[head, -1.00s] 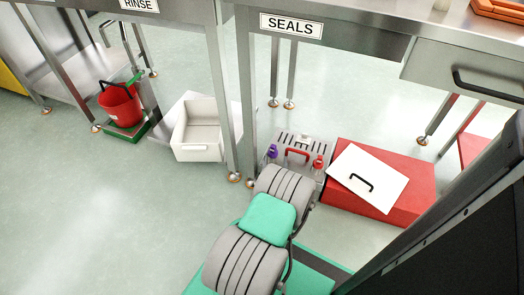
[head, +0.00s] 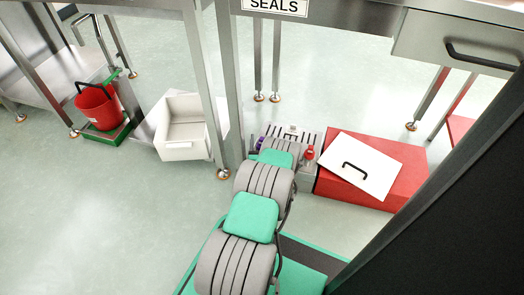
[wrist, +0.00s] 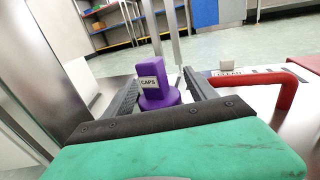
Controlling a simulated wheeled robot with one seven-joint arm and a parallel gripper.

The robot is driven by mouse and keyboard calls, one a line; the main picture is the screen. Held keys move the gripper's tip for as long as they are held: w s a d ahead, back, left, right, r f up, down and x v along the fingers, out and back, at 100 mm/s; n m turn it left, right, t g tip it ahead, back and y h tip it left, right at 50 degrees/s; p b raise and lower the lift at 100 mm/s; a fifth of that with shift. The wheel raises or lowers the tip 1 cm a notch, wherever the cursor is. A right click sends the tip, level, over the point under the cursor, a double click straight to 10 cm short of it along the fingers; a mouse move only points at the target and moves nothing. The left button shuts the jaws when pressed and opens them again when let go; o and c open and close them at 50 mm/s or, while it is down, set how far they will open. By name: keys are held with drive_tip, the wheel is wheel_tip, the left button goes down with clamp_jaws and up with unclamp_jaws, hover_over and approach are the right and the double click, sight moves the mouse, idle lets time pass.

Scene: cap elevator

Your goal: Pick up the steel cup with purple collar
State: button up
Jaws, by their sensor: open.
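A purple piece with a CAPS label on a round purple base (wrist: 160,95) stands upright in the wrist view; I take it as the cup's collar. No steel body shows there. In the head view only a sliver of purple (head: 259,144) shows beside my arm, at the left end of the steel tray (head: 305,138). My gripper (wrist: 160,78) is open, with one dark finger on each side of the purple piece. I cannot tell whether either finger touches it.
A red handle (wrist: 287,92) rises close to the right of my gripper. A red-topped item (head: 309,153) stands on the tray. A table leg (head: 232,90) stands close to the left; a white bin (head: 184,128) lies beyond.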

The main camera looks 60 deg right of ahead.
clamp_jaws()
idle(0.6)
